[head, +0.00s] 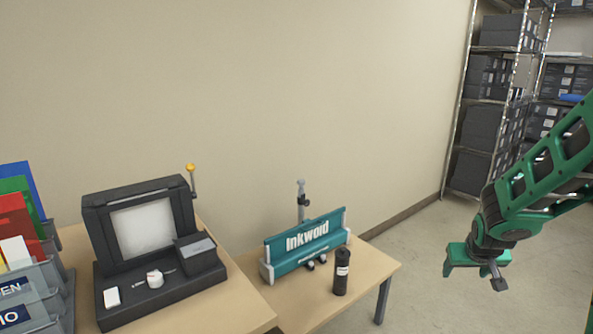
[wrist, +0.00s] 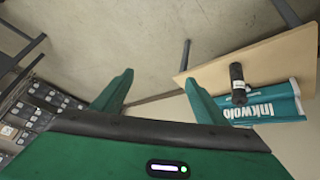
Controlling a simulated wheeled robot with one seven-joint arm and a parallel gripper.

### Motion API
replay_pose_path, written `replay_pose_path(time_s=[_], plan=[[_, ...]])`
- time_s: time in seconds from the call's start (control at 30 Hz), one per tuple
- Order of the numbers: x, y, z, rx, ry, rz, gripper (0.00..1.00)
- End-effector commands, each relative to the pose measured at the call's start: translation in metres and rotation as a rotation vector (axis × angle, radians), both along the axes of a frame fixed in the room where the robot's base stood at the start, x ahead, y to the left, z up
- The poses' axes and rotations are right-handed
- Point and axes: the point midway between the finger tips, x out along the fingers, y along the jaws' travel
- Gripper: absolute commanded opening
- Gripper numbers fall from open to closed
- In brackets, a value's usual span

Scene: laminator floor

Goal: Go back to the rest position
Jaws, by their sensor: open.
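My gripper (head: 478,262) is at the right of the head view, in the air to the right of the small table (head: 378,270) and apart from it. In the wrist view, the two green fingers of my gripper (wrist: 160,98) are spread wide with nothing between them. Bare floor shows beyond the fingers. My green arm comes in from the right edge of the head view.
A teal Inkwoid device (head: 305,243) and an upright black bottle (head: 341,272) stand on the small table. A black machine with a screen (head: 143,228) stands on the left table. Shelves with dark boxes (head: 487,125) stand at the back right. The floor (head: 420,240) between is clear.

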Motion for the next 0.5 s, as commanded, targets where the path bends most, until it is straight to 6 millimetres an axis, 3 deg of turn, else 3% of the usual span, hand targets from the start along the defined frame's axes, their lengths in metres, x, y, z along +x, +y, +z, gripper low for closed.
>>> replay_pose_path(time_s=[0.03,0.23,0.5], plan=[[-0.020,-0.005,0.012,0.012,0.024,-0.029,0.67],[-0.104,-0.012,0.043,0.083,0.149,-0.134,0.67],[-0.224,0.004,0.073,0.218,0.311,-0.258,0.67]])
